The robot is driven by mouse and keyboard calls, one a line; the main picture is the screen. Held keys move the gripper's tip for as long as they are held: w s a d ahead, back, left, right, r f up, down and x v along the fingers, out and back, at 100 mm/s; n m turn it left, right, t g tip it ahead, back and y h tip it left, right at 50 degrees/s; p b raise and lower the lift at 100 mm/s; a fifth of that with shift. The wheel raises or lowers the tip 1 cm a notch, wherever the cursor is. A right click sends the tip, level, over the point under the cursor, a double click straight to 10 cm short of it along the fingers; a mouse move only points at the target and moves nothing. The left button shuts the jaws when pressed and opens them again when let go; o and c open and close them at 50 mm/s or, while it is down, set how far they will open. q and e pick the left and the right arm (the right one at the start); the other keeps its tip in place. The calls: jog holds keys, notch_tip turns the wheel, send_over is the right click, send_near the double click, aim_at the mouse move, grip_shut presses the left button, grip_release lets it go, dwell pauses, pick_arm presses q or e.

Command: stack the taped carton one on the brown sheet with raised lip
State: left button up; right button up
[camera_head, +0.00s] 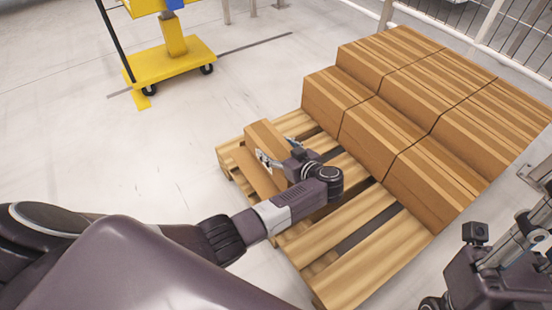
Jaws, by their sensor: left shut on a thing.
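The taped carton (264,136) is a small brown box with a black-and-white label on the side. It is at the far left corner of the wooden pallet. My left gripper (280,160) is shut on its near right side, and the fingers partly cover it. The brown sheet (252,172) shows as a flat brown strip under and left of the carton. The gripper and carton hide much of it, and I cannot make out its raised lip. I cannot tell whether the carton touches the sheet.
Large brown boxes (399,138) in rows fill the right part of the pallet (350,262), close to my left gripper. Bare slats lie in front. A yellow wheeled stand (170,62) is at upper left. Left floor is clear.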

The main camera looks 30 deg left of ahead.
pick_arm(q)
notch_tip(320, 180, down, 4)
jog(key=b, duration=0.2)
jog(key=shift+w+f+b, duration=0.1)
jog(key=shift+b, duration=0.2)
jog(key=o, duration=1.2)
jog(key=shift+f, duration=0.1)
jog(key=o, duration=0.5)
